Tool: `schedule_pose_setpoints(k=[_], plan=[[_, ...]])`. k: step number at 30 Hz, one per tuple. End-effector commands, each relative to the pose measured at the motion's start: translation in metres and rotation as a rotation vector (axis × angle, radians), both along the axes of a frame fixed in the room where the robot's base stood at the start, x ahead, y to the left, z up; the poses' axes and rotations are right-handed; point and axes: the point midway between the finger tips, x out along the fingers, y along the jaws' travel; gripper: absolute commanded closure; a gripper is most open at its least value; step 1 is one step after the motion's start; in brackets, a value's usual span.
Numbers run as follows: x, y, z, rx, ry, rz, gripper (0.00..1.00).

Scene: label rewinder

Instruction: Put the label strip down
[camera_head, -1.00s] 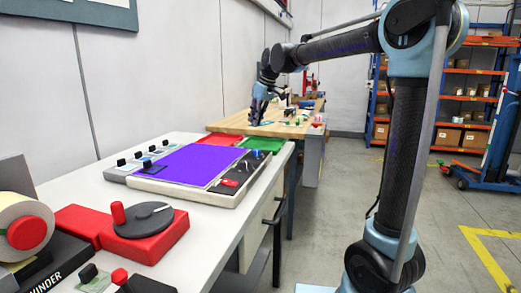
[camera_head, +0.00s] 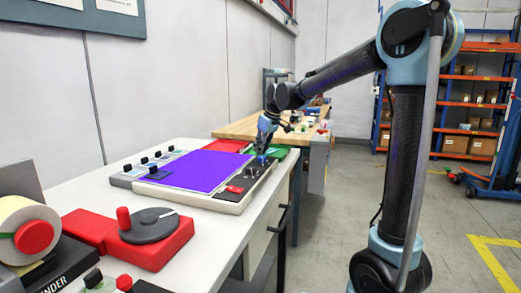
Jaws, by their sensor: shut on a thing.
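My gripper (camera_head: 263,149) is at the far right corner of the white-framed panel, close to the green tray (camera_head: 280,152). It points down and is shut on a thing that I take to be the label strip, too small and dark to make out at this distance. I cannot tell whether the strip touches a surface. The purple area (camera_head: 200,170) of the panel is bare apart from the black knob at its left edge. The red tray (camera_head: 231,146) lies just left of my gripper.
The label rewinder with its roll (camera_head: 22,229) and a red unit with a dark crank disc (camera_head: 149,225) stand at the near left. Several black-knobbed pieces (camera_head: 157,157) line the panel's left side. A wooden bench (camera_head: 240,129) stands behind.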

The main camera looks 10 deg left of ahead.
Motion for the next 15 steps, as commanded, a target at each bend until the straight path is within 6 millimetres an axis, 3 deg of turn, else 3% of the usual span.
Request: schedule_pose_setpoints(k=[6, 7, 9, 15], plan=[[0.0001, 0.0000, -0.0004, 0.000, 0.000, 0.000, 1.00], [0.0001, 0.0000, -0.0007, 0.000, 0.000, 0.000, 0.88], [0.0001, 0.0000, -0.0004, 0.000, 0.000, 0.000, 0.72], [0.0001, 0.0000, -0.0004, 0.000, 0.000, 0.000, 0.70]])
